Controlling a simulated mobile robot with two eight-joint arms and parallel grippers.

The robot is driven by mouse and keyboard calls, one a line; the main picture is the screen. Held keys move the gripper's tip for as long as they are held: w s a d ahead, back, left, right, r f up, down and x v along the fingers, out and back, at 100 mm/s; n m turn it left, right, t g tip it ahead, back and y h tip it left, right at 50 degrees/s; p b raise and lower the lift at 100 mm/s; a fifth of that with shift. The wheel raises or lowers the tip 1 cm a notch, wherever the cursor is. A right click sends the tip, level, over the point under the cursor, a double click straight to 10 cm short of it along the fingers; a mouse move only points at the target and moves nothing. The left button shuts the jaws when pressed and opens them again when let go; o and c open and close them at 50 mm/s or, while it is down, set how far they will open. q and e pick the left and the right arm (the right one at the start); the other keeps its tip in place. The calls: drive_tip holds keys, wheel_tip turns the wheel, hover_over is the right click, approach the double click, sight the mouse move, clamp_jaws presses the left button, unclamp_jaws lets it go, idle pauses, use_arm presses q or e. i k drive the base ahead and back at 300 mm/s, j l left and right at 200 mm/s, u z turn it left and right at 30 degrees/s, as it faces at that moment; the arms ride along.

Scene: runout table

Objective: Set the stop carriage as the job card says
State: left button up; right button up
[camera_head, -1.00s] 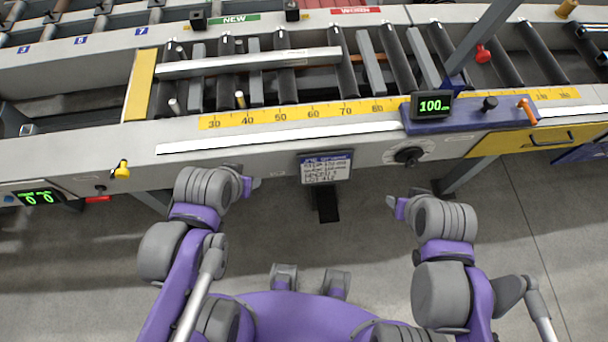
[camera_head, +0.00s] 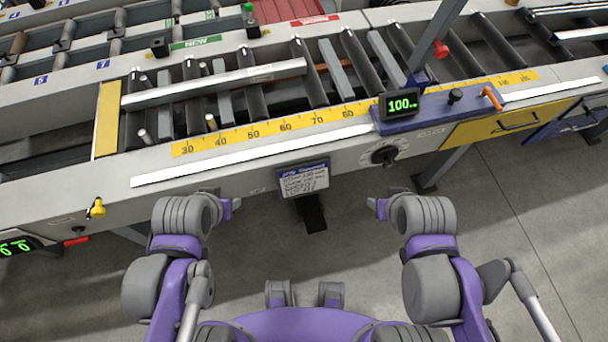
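The blue stop carriage (camera_head: 425,113) sits on the front rail at the right end of the yellow scale (camera_head: 270,130). Its display (camera_head: 402,105) reads about 100 in green. It carries a black knob (camera_head: 455,96) and an orange lever (camera_head: 492,97). The job card (camera_head: 303,180) hangs on the table front; its writing is too small to read. A black handwheel (camera_head: 385,156) is on the table front below the carriage. My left gripper (camera_head: 232,206) and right gripper (camera_head: 375,204) are in front of the table, on either side of the card, touching nothing. Their finger gaps are not clear.
A metal bar (camera_head: 215,83) lies across the rollers. A yellow knob (camera_head: 97,208), a red handle (camera_head: 76,240) and a green display (camera_head: 16,247) are at left.

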sight(405, 108)
drive_tip(key=i+l, duration=0.6)
drive_tip(key=i, duration=0.15)
